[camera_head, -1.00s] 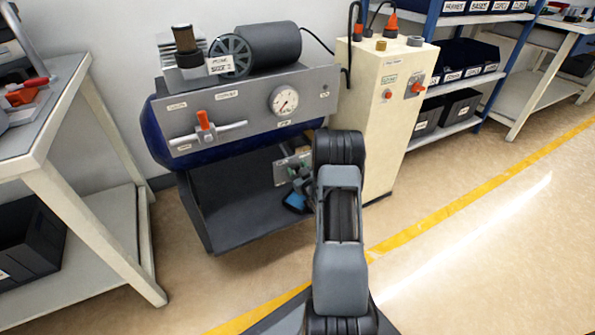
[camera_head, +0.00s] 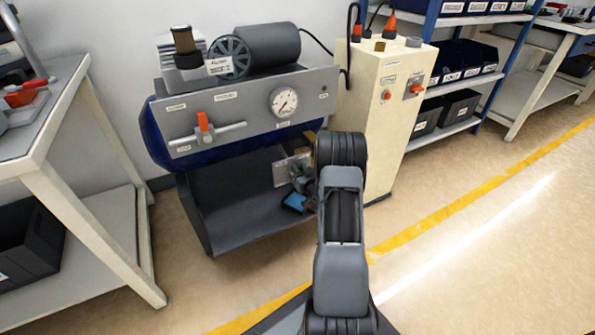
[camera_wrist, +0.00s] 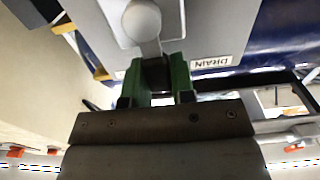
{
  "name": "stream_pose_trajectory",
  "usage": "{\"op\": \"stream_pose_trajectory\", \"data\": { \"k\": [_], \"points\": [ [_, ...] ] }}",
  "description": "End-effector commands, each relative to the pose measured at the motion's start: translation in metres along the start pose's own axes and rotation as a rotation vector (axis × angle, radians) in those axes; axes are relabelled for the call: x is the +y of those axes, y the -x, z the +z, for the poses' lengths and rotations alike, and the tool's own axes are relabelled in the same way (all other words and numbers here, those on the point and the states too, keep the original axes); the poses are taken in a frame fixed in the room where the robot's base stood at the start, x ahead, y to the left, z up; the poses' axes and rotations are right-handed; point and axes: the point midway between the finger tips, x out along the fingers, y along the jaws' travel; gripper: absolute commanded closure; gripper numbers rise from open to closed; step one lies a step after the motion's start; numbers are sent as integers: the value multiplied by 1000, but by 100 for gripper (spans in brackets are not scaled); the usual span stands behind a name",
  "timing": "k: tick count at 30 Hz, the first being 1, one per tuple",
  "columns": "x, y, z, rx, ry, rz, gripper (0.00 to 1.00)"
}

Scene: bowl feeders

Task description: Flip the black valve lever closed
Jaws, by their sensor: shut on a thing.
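The black valve lever (camera_wrist: 153,76) is a dark piece between the green fingers of my gripper (camera_wrist: 156,68) in the wrist view. The gripper is shut on it, and the fingers hide most of it. Just beyond the fingertips is a pale round knob on a short stem (camera_wrist: 143,22), in front of a light plate (camera_wrist: 112,12). A DRAIN label (camera_wrist: 210,62) shows upside down beside it. In the head view the small plate (camera_head: 283,172) is low under the grey panel. My gripper (camera_head: 299,183) is beside it, small and partly hidden by my arm.
The grey panel (camera_head: 244,121) carries a gauge (camera_head: 284,102) and an orange-handled valve (camera_head: 203,122) on a blue tank. A cream cabinet (camera_head: 391,130) stands close on the right. A bench (camera_head: 88,170) is on the left. The floor at right is clear.

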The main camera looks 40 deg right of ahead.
Motion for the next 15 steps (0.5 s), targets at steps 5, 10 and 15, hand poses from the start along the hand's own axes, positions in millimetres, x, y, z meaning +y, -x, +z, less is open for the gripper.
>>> {"op": "stream_pose_trajectory", "data": {
  "k": [5, 10, 15],
  "points": [
    [1, 0, 0, -1, -15, 1, 100],
    [1, 0, 0, -1, -14, 2, 72],
    [1, 0, 0, -1, -13, 1, 55]
  ]
}}
